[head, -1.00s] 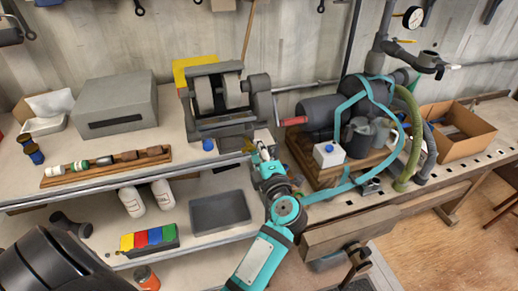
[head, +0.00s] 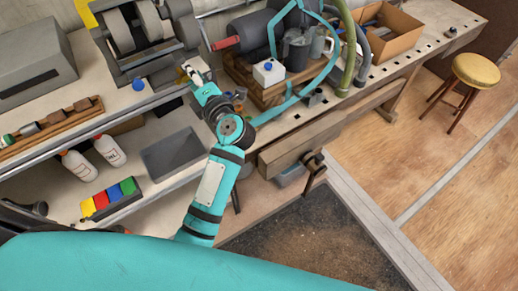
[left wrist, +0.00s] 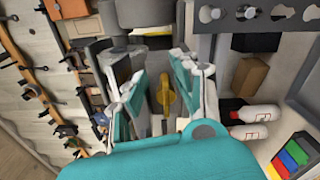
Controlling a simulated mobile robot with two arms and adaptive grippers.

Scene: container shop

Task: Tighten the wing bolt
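The yellow wing bolt (left wrist: 165,95) shows in the left wrist view, between the fingers of my left gripper (left wrist: 160,92). Those fingers stand apart on either side of it, with some gap visible; whether either one touches it I cannot tell. In the head view my left gripper (head: 195,70) is at the front edge of the bench, just right of and below the grey grinder-like machine (head: 125,60). A small yellow patch beside the fingertips there is mostly hidden. My right gripper is not in view.
A red-handled grey machine (head: 262,38) and a white box with a blue knob (head: 268,72) stand right of the gripper. Below are a grey tray (head: 178,155), white bottles (head: 108,150) and coloured bins (head: 110,198). A stool (head: 474,75) stands on the open floor at right.

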